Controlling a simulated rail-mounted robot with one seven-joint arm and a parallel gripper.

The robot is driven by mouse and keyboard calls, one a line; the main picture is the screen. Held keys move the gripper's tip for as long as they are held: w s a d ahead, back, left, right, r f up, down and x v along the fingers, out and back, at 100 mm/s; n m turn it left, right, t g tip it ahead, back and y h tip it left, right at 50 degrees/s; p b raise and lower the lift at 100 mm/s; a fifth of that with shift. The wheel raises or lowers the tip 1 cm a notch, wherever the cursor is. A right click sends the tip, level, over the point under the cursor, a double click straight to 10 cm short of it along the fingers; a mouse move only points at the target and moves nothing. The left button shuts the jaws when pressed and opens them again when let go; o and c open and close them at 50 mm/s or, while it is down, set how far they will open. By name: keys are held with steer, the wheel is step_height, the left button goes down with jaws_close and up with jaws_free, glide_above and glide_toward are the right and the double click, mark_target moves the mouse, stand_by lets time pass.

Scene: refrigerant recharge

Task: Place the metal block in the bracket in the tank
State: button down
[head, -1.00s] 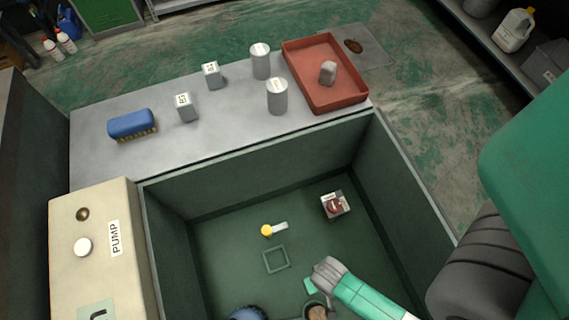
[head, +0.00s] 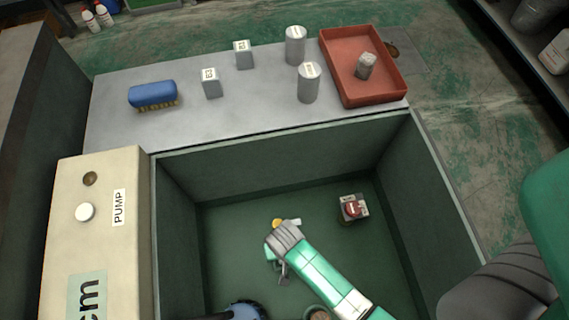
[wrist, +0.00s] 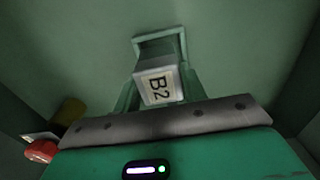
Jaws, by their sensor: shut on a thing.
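The metal block (wrist: 158,83), grey with a white label reading B2, is between the green fingers of my gripper (wrist: 158,90) in the wrist view. Its far end overlaps the square green bracket (wrist: 137,42) on the tank floor. I cannot tell whether it is inside the frame or just above it. In the head view my gripper (head: 273,257) is low inside the tank (head: 290,145), and its wrist hides the bracket and most of the block.
A yellow-ended part (head: 277,224) is close to my gripper. A red-topped box (head: 352,209) stands to the right; a blue round part (head: 247,309) lies front left. Tank walls surround my arm. Labelled blocks (head: 211,84), cylinders (head: 308,84) and a red tray (head: 390,90) are on the bench.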

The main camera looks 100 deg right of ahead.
steer(key=f+b, duration=0.2)
steer(key=f, duration=0.1)
steer(key=shift+w+d, duration=0.2)
steer(key=shift+d, duration=0.2)
steer(key=shift+s+a+f+b, duration=0.1)
steer(key=shift+a+f+b, duration=0.05)
steer(key=shift+f+b, duration=0.25)
steer(key=shift+r, duration=0.2)
steer(key=shift+f, duration=0.15)
steer(key=c, duration=0.8)
jaws_free()
